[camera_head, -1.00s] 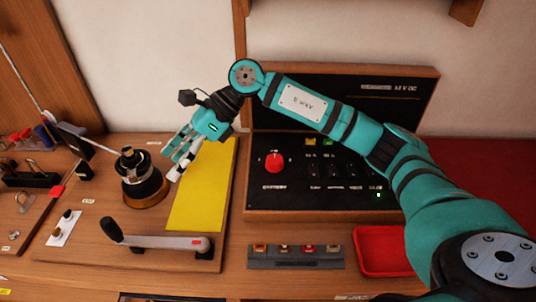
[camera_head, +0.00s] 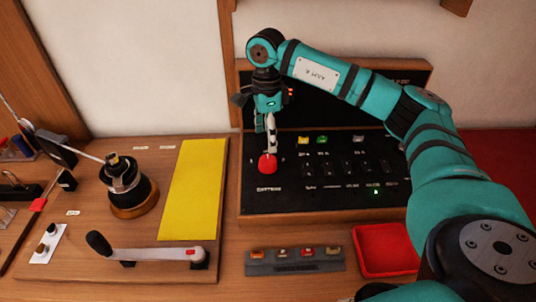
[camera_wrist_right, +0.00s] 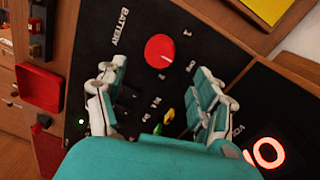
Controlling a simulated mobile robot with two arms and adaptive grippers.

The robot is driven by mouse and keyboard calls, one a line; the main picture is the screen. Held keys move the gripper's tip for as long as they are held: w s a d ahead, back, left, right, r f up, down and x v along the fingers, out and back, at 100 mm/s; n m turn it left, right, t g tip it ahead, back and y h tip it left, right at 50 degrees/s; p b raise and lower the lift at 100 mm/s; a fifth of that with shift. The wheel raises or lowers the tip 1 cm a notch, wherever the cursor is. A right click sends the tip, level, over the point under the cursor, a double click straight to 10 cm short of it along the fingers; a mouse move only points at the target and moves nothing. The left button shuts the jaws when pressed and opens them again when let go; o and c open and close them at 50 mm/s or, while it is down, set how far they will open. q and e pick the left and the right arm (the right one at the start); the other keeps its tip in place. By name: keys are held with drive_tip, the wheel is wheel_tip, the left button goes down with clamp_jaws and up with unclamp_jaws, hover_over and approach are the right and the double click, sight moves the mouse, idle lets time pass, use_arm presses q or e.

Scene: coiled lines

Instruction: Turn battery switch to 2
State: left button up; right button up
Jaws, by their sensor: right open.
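The battery switch is a round red knob (camera_head: 267,164) on the black switch panel (camera_head: 330,190). In the right wrist view the knob (camera_wrist_right: 159,51) shows beside the word BATTERY, with position marks around it. I cannot read clearly which mark its pointer faces. My right gripper (camera_head: 270,148) points down just above the knob in the head view. In the wrist view the right gripper (camera_wrist_right: 160,90) is open, its two fingers apart, with the knob beyond and between them. I cannot tell whether a finger touches the knob. My left gripper is not in view.
Yellow and green buttons and several small switches sit right of the knob. A red tray (camera_head: 385,250) stands at the front right. A winch (camera_head: 130,188), a yellow sheet (camera_head: 195,190) and a crank handle (camera_head: 150,254) lie left. A rack of small coloured parts (camera_head: 295,260) lies in front.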

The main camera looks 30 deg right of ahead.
sight(268, 159)
drive_tip(key=f, duration=0.4)
drive_tip(key=f+p, duration=0.1)
drive_tip(key=f, duration=0.2)
drive_tip(key=shift+s+a+f, duration=0.1)
drive_tip(key=shift+s+f, duration=0.1)
drive_tip(key=shift+f, duration=0.2)
drive_tip(key=shift+c, duration=0.4)
drive_tip(key=c, duration=1.1)
